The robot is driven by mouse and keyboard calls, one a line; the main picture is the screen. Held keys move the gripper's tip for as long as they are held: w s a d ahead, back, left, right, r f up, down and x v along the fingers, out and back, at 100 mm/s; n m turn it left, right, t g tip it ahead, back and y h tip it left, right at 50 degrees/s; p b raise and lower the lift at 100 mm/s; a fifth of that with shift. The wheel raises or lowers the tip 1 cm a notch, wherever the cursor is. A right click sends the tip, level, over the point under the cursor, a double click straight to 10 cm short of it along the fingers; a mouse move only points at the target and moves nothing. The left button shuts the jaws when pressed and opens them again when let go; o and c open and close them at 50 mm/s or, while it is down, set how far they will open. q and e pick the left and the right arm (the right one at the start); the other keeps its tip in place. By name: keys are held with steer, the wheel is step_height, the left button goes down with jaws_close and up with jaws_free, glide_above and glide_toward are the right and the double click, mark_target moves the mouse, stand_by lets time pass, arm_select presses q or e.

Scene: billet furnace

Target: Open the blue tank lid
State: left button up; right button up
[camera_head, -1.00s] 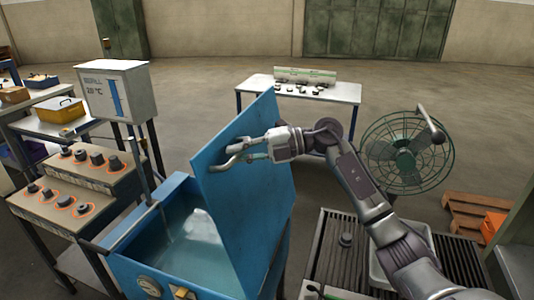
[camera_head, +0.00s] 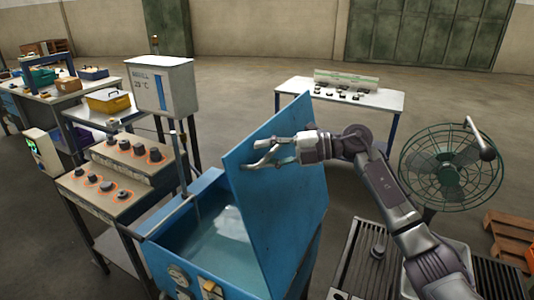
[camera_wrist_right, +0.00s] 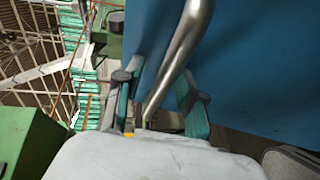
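The blue tank (camera_head: 190,262) stands in the middle of the head view with liquid inside. Its blue lid (camera_head: 285,200) is raised and stands tilted steeply over the right side of the opening. My right gripper (camera_head: 252,154) is at the upper left part of the lid's face, with its fingers spread. In the right wrist view the blue lid (camera_wrist_right: 260,60) fills the right side. A metal bar (camera_wrist_right: 185,45) runs between the two fingers of my right gripper (camera_wrist_right: 157,78), and the fingers look apart. Firm contact with the bar cannot be seen. My left gripper is not in view.
A control console with knobs (camera_head: 100,195) and a grey display box (camera_head: 162,88) stand left of the tank. A green fan (camera_head: 455,168) and a slatted surface (camera_head: 350,262) are on the right. A white table (camera_head: 385,102) stands behind. Open floor lies between.

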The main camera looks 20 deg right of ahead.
steer(key=v, duration=1.2)
steer(key=shift+d, duration=0.1)
steer(key=v, duration=1.5)
steer(key=shift+d+r+b, duration=0.3)
steer(key=shift+b, duration=0.15)
stand_by(0.4)
